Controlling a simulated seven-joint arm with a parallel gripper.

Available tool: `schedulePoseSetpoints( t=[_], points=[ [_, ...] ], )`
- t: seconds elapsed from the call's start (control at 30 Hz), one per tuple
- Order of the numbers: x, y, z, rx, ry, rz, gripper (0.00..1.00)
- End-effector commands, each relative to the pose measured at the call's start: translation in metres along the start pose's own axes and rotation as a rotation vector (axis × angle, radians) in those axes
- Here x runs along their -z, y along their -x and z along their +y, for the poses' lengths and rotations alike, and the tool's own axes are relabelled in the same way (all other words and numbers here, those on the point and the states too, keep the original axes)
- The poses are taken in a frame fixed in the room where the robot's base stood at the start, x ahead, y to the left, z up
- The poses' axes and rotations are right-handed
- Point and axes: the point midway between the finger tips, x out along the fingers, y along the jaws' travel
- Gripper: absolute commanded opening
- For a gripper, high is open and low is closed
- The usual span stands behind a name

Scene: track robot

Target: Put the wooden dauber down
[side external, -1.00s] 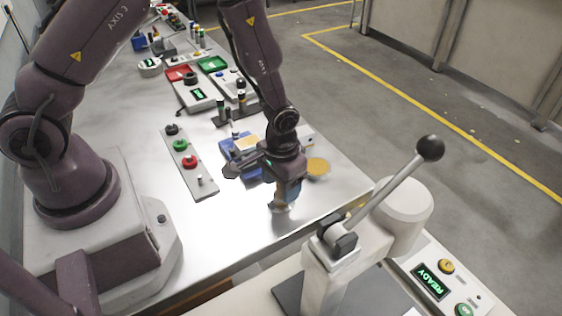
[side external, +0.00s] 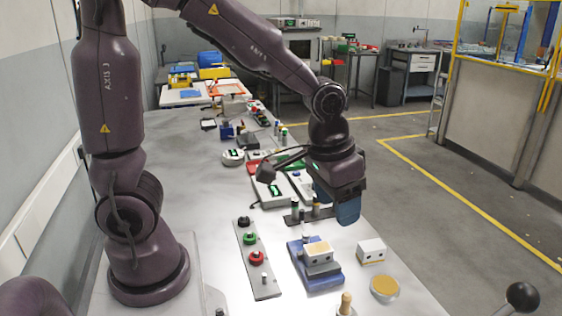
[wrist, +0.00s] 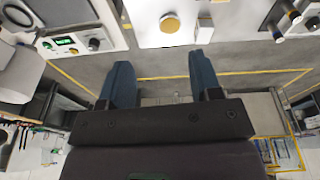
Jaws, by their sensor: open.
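The wooden dauber (side external: 346,302) stands upright on the table near the bottom edge of the side view, its lower end cut off by the frame. My gripper (side external: 348,212) is raised above the table, beyond the dauber and apart from it. In the wrist view, the two blue fingers of my gripper (wrist: 161,70) are spread with nothing between them. A round dish with an orange-tan top (side external: 385,287) sits to the right of the dauber and also shows in the wrist view (wrist: 170,23).
A blue fixture (side external: 318,278) holding a light block and a white box (side external: 371,250) stand near the dauber. A plate with coloured buttons (side external: 256,260) lies to the left. A black lever knob (side external: 522,296) rises at the lower right.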

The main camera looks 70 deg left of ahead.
Motion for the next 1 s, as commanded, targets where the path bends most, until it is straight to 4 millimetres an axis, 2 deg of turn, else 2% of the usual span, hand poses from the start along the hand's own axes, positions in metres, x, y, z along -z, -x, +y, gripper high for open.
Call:
schedulePoseSetpoints(
  t=[0.03, 0.1, 0.2, 0.33, 0.53, 1.0],
  points=[
    [-0.007, 0.023, -0.005, -0.004, -0.005, 0.050, 0.58],
    [-0.019, 0.048, -0.011, -0.007, -0.018, 0.103, 0.58],
    [-0.040, 0.077, -0.019, -0.006, -0.034, 0.173, 0.58],
    [-0.064, 0.100, -0.027, -0.002, -0.052, 0.246, 0.58],
    [-0.084, 0.113, -0.032, 0.004, -0.068, 0.300, 0.58],
    [-0.085, 0.114, -0.032, 0.005, -0.070, 0.304, 0.58]
  ],
)
